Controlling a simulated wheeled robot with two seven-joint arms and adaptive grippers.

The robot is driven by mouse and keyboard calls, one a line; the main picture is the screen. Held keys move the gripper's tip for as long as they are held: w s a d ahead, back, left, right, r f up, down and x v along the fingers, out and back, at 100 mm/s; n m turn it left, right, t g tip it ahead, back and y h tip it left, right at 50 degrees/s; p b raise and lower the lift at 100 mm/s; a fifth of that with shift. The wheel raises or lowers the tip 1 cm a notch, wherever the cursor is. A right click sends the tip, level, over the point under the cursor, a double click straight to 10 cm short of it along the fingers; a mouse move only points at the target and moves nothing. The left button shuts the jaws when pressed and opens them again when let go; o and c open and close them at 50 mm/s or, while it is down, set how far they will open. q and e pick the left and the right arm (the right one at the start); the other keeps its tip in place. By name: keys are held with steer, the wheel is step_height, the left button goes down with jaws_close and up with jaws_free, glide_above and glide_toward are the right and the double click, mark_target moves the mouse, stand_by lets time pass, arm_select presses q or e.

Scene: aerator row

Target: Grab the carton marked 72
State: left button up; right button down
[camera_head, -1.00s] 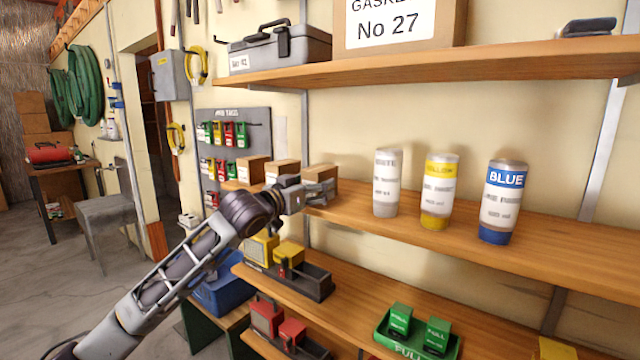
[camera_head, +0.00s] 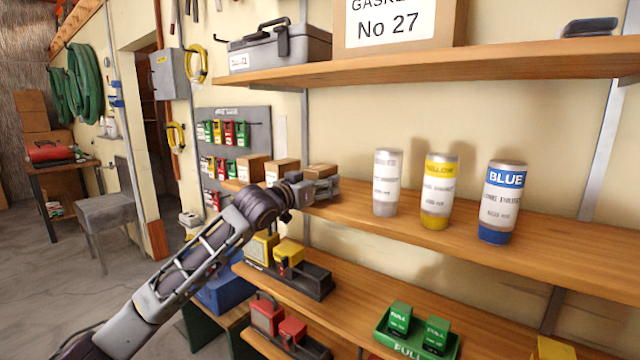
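Three small brown cartons stand in a row at the left end of the middle shelf: a left carton (camera_head: 252,168), a middle carton (camera_head: 282,170) and a right carton (camera_head: 320,170). I cannot read a number on any of them. My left gripper (camera_head: 326,189) is at the right carton and covers most of its front. Only the carton's top and upper edge show clearly. The fingers are too small and overlapped to tell whether they are closed on it. My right gripper is not in view.
White, yellow (camera_head: 437,191) and blue (camera_head: 502,202) labelled cans stand farther right on the middle shelf (camera_head: 400,238). The upper shelf (camera_head: 430,70) overhangs, holding a grey case (camera_head: 280,50) and a gasket box. Yellow, red and green boxes sit on lower shelves.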

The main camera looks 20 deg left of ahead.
arm_select(q)
steer(key=c, duration=1.1)
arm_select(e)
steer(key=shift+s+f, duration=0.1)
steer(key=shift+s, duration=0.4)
arm_select(q)
steer(key=shift+r, duration=0.1)
